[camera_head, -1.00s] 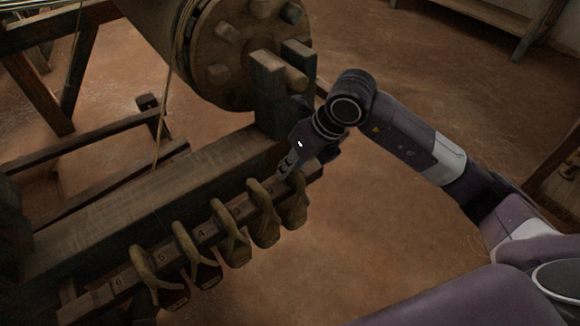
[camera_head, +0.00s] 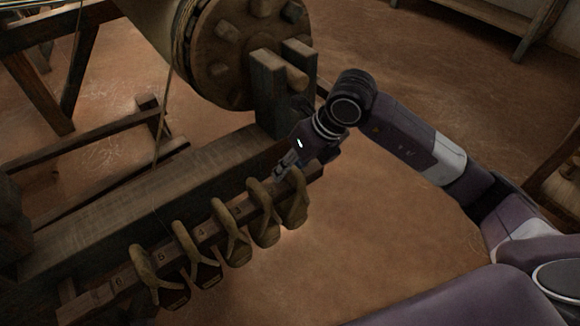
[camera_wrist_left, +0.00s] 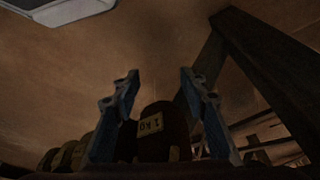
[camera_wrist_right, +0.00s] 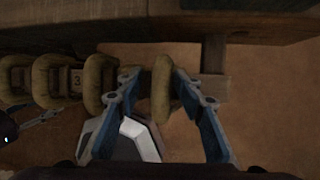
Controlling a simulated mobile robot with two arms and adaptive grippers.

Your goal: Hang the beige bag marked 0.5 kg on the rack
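Several beige bags hang by their loops along the numbered wooden rack (camera_head: 95,296). No 0.5 kg mark is readable, so I cannot tell which bag it is. My right gripper (camera_head: 284,168) is at the rack's right end, by the rightmost bag (camera_head: 295,207). In the right wrist view, my right gripper (camera_wrist_right: 160,84) is open, with that bag's loop (camera_wrist_right: 162,92) between its fingers, not clearly gripped. My left gripper (camera_wrist_left: 158,85) is open below the rack. A dark bag marked 1 KG (camera_wrist_left: 158,128) shows beyond and between its fingers.
A thick loom beam (camera_head: 150,205) runs just behind the rack. A large wooden roller (camera_head: 240,50) and its post (camera_head: 270,95) stand behind the right end. The earthen floor (camera_head: 370,240) in front of and right of the rack is clear.

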